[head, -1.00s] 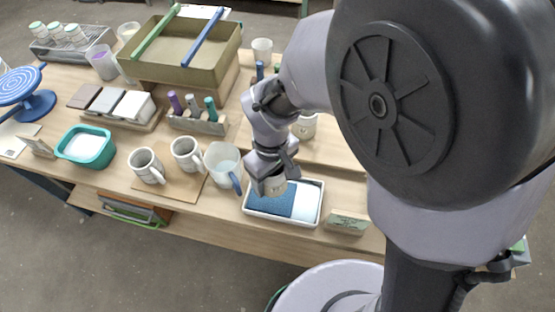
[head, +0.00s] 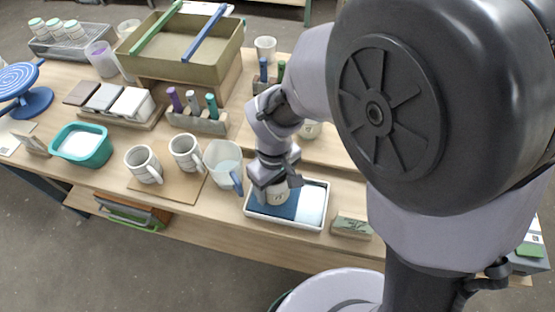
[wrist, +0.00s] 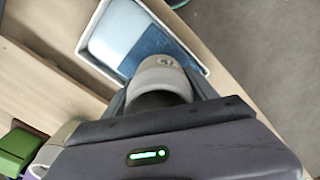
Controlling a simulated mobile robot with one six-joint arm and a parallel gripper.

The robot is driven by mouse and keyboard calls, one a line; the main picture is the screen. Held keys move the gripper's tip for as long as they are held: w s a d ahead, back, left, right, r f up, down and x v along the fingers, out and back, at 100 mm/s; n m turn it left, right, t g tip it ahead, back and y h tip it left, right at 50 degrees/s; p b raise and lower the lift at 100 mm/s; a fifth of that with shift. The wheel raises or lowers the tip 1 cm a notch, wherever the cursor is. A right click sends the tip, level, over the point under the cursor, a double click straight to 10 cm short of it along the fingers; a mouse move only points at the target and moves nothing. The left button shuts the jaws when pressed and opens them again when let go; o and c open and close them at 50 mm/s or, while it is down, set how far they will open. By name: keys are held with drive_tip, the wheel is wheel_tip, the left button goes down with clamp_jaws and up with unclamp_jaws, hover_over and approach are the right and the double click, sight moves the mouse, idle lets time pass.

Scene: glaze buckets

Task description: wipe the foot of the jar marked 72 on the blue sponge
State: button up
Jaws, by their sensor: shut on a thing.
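My gripper (head: 275,184) is shut on a small pale jar (head: 277,196) with a dark mark on its side, too small to read surely. The jar is roughly upright over the left part of a white tray. The blue sponge (head: 286,211) lies in that tray, partly hidden by jar and gripper. The jar's foot is at the sponge; I cannot tell whether it touches. In the wrist view, the jar (wrist: 162,66) sits between my gripper's fingers (wrist: 160,92), with the blue sponge (wrist: 150,48) just beyond it.
The white tray (head: 325,207) also holds a pale block (head: 312,205) at right. A small green sign (head: 351,226) stands right of it. A clear pitcher (head: 222,163) and two mugs (head: 143,165) stand left. A teal basin (head: 83,146) is farther left.

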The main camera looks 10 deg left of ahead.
drive_tip(key=shift+f+b, duration=0.45)
drive_tip(key=shift+f, duration=0.15)
drive_tip(key=shift+s+d, duration=0.15)
drive_tip(key=shift+d, duration=1.55)
drive_tip(key=shift+w+a+p, duration=0.15)
drive_tip(key=shift+a, duration=1.55)
drive_tip(key=shift+w+a+p, duration=0.1)
drive_tip(key=shift+a+p, duration=0.05)
drive_tip(key=shift+a, duration=1.5)
drive_tip(key=shift+s+d, duration=0.15)
drive_tip(key=shift+d, duration=1.6)
drive_tip(key=shift+s+d, duration=0.1)
drive_tip(key=shift+d, duration=1.6)
drive_tip(key=shift+w+a, duration=0.15)
drive_tip(key=shift+a, duration=1.6)
drive_tip(key=shift+w+a, duration=0.1)
drive_tip(key=shift+a, duration=1.65)
drive_tip(key=shift+p, duration=0.3)
